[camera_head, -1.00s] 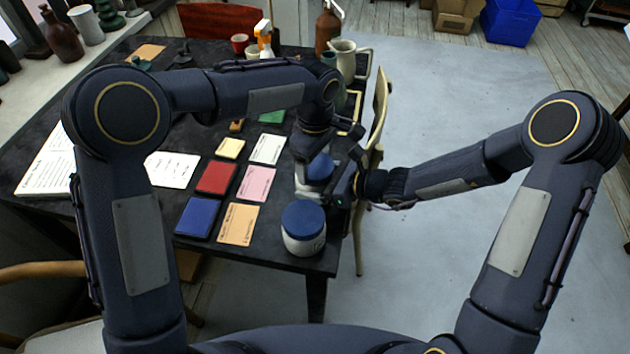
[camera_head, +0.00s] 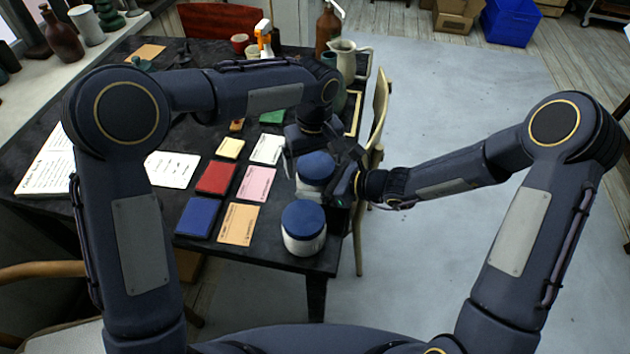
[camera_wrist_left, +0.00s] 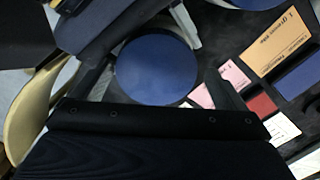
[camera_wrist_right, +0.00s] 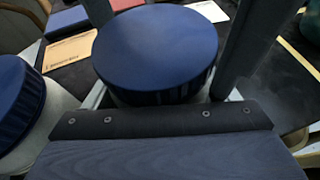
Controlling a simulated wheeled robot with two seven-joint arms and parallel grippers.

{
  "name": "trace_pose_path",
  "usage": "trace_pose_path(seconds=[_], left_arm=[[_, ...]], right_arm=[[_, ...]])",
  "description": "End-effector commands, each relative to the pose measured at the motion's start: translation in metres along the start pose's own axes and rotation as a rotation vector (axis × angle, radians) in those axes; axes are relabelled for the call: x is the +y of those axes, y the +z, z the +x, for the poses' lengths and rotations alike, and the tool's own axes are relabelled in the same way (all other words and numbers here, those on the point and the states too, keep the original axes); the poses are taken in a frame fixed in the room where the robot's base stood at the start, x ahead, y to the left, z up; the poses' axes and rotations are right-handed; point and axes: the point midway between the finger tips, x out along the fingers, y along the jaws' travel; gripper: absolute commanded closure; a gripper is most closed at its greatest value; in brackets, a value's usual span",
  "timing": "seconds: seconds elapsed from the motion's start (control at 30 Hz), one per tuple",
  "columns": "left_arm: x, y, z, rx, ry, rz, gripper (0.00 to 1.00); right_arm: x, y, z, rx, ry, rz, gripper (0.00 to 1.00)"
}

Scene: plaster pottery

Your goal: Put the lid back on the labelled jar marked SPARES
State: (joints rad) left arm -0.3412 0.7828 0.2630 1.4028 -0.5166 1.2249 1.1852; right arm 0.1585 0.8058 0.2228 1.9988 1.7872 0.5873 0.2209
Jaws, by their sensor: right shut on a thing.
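Two pale jars with blue lids stand at the right end of the dark table. The farther jar (camera_head: 310,188) has its blue lid (camera_head: 316,166) sitting on top and looking level; the lid fills the middle of the right wrist view (camera_wrist_right: 157,50). My right gripper (camera_head: 338,183) is shut on that jar from the right, a finger on each side. My left gripper (camera_head: 322,150) is just above and behind the lid, its fingers spread and empty; the lid shows between them in the left wrist view (camera_wrist_left: 157,70). No jar label is readable.
The nearer jar (camera_head: 304,245), with its blue lid (camera_head: 303,218) on, stands close by near the table's front edge. Flat coloured books and cards, such as a red book (camera_head: 216,177), lie to the left. A pitcher (camera_head: 345,60) and bottles stand behind.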

Motion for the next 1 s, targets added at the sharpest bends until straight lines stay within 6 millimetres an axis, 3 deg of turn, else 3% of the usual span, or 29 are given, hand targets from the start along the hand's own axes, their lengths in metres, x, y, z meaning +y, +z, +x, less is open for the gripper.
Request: trace_pose_path(seconds=[0.27, 0.6, 1.0], left_arm=[[0.003, 0.001, -0.003, 0.0, 0.007, 0.002, 0.02], [0.003, 0.001, -0.043, 0.002, 0.008, 0.002, 0.02], [0.002, 0.001, -0.045, -0.001, 0.002, -0.01, 0.05]], right_arm=[[0.002, 0.0, 0.001, 0.0, 0.005, -0.003, 0.83], [0.002, 0.0, 0.001, 0.0, 0.005, -0.002, 0.83], [0.002, 0.0, 0.001, 0.0, 0.004, -0.002, 0.83]])
